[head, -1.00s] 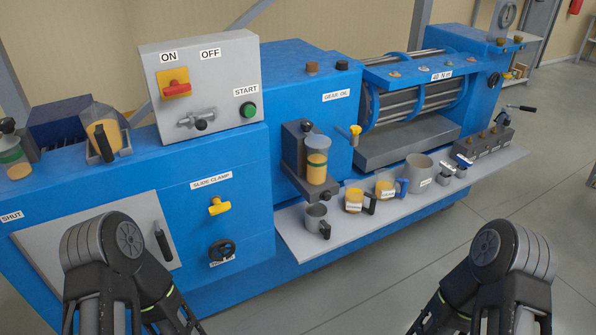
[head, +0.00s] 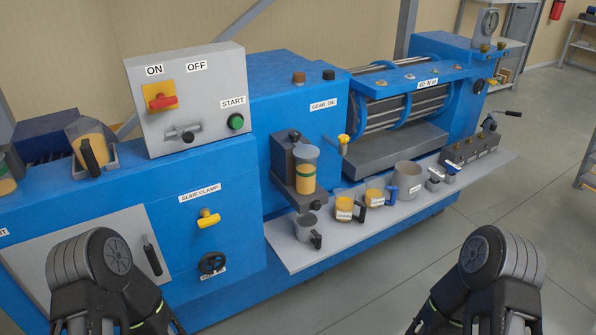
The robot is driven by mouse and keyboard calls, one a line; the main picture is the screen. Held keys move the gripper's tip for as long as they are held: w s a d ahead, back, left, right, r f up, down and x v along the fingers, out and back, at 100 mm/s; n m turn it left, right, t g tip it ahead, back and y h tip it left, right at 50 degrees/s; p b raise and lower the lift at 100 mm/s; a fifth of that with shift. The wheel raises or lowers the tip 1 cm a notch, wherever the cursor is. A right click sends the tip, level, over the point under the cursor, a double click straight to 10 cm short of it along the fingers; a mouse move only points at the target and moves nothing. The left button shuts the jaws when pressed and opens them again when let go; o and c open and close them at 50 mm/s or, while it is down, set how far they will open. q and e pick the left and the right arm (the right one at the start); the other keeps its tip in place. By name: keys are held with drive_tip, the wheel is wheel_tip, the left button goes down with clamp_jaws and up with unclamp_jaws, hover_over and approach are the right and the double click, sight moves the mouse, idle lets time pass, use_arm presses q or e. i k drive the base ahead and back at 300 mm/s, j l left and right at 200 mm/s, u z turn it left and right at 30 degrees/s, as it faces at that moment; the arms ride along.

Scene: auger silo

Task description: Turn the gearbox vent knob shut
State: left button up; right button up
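The blue gearbox housing (head: 290,104) with the GEAR OIL label (head: 323,105) stands mid-picture in the head view. On its top are a brown cap (head: 298,77) and a black knob (head: 328,74); neither carries a readable label, so I cannot tell for certain which is the vent knob or whether it is shut. A yellow-handled tap (head: 343,141) sticks out of the housing's right side. Only links of my two arms show at the bottom left and bottom right. Both grippers are out of view, and nothing of mine touches the gearbox.
A grey switch box (head: 212,90) stands left of the gearbox. An oil cup (head: 305,170) is mounted on its front. A grey shelf (head: 290,253) below holds several mugs and small parts and juts towards me. A yellow slide clamp handle (head: 208,219) and black handwheel (head: 212,262) protrude.

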sight(343, 139)
drive_tip(key=i+l, duration=0.15)
drive_tip(key=l, duration=0.25)
drive_tip(key=i+l+u, duration=0.1)
drive_tip(key=l, duration=0.3)
drive_tip(key=i+l+u, duration=0.1)
drive_tip(key=l, duration=0.3)
drive_tip(key=i+l, duration=0.2)
drive_tip(key=l, duration=0.25)
drive_tip(key=i+l+u, duration=0.1)
drive_tip(key=l, duration=0.3)
drive_tip(key=i+l+u, duration=0.15)
drive_tip(key=l, duration=0.55)
drive_tip(key=i+l+u, duration=0.1)
drive_tip(key=l, duration=0.55)
drive_tip(key=i+l+u, duration=0.15)
drive_tip(key=l, duration=0.6)
drive_tip(key=i+l+u, duration=0.1)
drive_tip(key=l, duration=0.6)
drive_tip(key=i+l+u, duration=0.15)
drive_tip(key=l, duration=0.6)
